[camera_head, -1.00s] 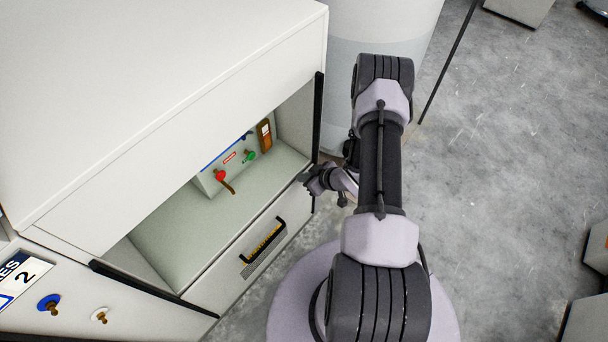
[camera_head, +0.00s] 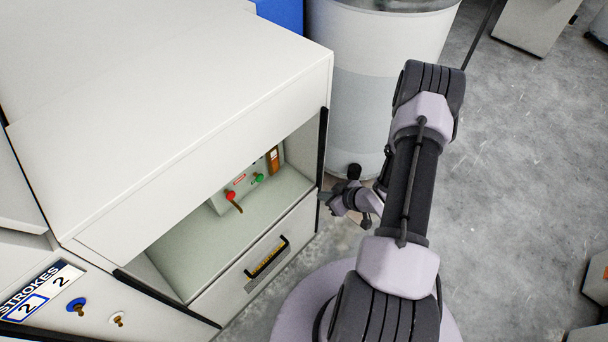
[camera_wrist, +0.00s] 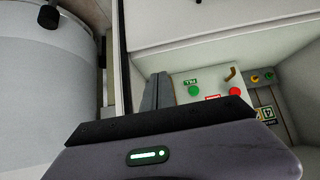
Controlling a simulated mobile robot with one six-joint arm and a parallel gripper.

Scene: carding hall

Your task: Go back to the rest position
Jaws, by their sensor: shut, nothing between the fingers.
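My gripper (camera_head: 324,196) is at the right front edge of the white cabinet (camera_head: 190,120), close to the edge of its open bay; I cannot tell whether it touches. It is shut and empty. In the wrist view its dark fingers (camera_wrist: 157,93) are together, beside the control panel in the bay. The control panel (camera_head: 222,197) stands at the back of the bay with a red knob (camera_head: 230,195), a green knob (camera_head: 258,178) and a brown lever (camera_head: 237,207). My arm stretches over the floor to the right of the cabinet.
A drawer with a black handle (camera_head: 267,263) is below the bay and looks shut. A large white drum (camera_head: 375,90) stands close behind my gripper. Blue and white knobs (camera_head: 76,306) sit at the lower left. Grey floor (camera_head: 510,180) on the right is largely clear.

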